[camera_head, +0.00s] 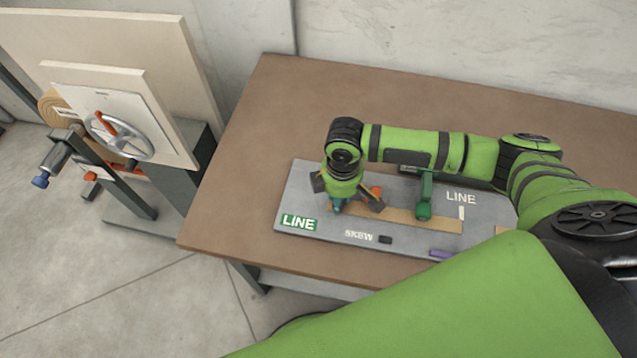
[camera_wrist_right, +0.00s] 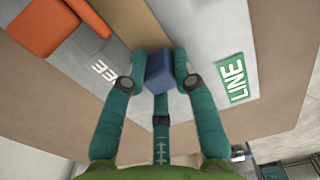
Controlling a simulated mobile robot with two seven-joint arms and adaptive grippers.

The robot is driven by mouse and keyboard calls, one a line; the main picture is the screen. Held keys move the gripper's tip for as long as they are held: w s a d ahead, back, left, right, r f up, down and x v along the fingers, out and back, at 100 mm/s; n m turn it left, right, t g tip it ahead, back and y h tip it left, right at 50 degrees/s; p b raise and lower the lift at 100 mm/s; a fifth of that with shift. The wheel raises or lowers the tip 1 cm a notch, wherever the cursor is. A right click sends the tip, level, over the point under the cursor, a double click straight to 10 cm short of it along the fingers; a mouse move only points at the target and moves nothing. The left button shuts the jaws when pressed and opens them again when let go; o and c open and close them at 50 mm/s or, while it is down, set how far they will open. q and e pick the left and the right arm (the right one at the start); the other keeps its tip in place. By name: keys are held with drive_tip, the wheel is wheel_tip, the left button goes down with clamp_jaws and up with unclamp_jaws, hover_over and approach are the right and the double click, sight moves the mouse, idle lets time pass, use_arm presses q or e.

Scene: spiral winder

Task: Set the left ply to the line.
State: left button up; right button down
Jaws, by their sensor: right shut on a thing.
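My right gripper (camera_head: 338,208) reaches down onto the left end of the grey plate (camera_head: 287,205) on the table. In the right wrist view its teal fingers (camera_wrist_right: 159,80) are shut on a blue block (camera_wrist_right: 158,66). The block sits at the near end of a tan strip (camera_wrist_right: 137,22), which also shows in the head view (camera_head: 410,217). A green LINE label (camera_head: 298,222) lies left of the gripper, also in the wrist view (camera_wrist_right: 232,78). Whether the strip's left end meets a line is hidden. My left gripper is not in view.
A green post (camera_head: 425,195) stands over the strip. White LINE lettering (camera_head: 461,198) is on the right. A dark block (camera_head: 385,239) lies beside SKEW, and a purple piece (camera_head: 440,253) at the front edge. A machine with a handwheel (camera_head: 120,135) stands left of the table.

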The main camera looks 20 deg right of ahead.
drive_tip(key=shift+s+d, duration=0.2)
drive_tip(key=shift+d, duration=0.05)
drive_tip(key=shift+f, duration=0.1)
drive_tip(key=c, duration=1)
unclamp_jaws()
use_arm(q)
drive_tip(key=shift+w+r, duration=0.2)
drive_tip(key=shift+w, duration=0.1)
use_arm(e)
drive_tip(key=shift+w+r, duration=0.1)
drive_tip(key=shift+r, duration=0.2)
wheel_tip(320, 180, up, 12)
drive_tip(key=shift+f, duration=0.25)
